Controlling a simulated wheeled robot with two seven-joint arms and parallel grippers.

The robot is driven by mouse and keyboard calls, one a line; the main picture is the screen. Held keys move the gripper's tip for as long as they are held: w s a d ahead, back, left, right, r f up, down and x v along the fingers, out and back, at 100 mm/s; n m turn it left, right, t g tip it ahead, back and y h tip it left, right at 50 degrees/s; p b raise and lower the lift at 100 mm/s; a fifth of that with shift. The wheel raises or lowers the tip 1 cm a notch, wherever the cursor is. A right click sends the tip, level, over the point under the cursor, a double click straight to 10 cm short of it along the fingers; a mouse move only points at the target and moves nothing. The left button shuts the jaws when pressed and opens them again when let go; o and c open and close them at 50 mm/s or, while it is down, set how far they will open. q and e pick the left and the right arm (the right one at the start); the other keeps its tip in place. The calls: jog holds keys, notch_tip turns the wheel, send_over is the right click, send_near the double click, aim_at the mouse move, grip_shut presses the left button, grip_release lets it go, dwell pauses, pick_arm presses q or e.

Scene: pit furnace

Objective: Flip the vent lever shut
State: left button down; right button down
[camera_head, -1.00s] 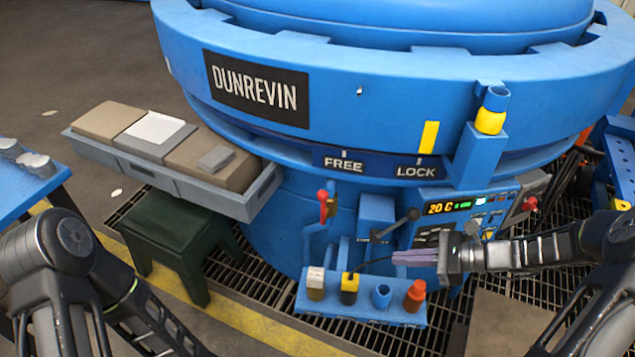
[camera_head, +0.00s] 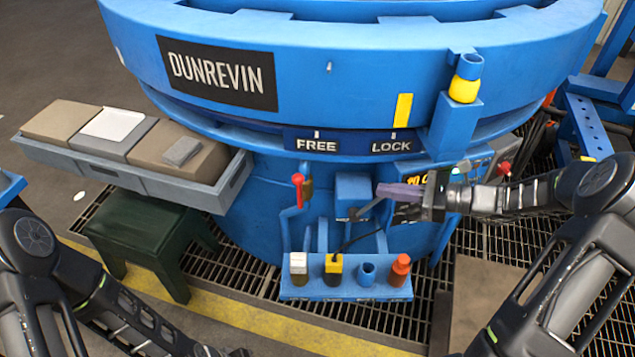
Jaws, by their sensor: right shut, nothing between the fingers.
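A dark lever (camera_head: 368,208) slants up to the right from a small blue box (camera_head: 353,188) on the furnace front. No label marks it as the vent lever. Its upper end is hidden behind the fingers of my right gripper (camera_head: 381,190). These purple-grey fingers are shut and empty, pointing left at the lever's upper end. I cannot tell whether they touch it. A red-topped handle (camera_head: 298,180) stands upright to the left of the box. My left arm shows at the lower left, but its gripper is out of view.
A blue rack (camera_head: 345,292) with several coloured holders stands below the lever. A lit control panel (camera_head: 408,208) is partly hidden behind my right gripper. A grey tray (camera_head: 200,195) of blocks and a dark green stool (camera_head: 150,240) stand at the left.

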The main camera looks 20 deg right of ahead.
send_near(300, 189)
jog(key=w+a+r, duration=0.2)
jog(key=w+a, duration=0.1)
jog(key=a, duration=0.1)
jog(key=shift+s+a+f, duration=0.1)
jog(key=shift+a+f, duration=0.05)
dwell(0.3)
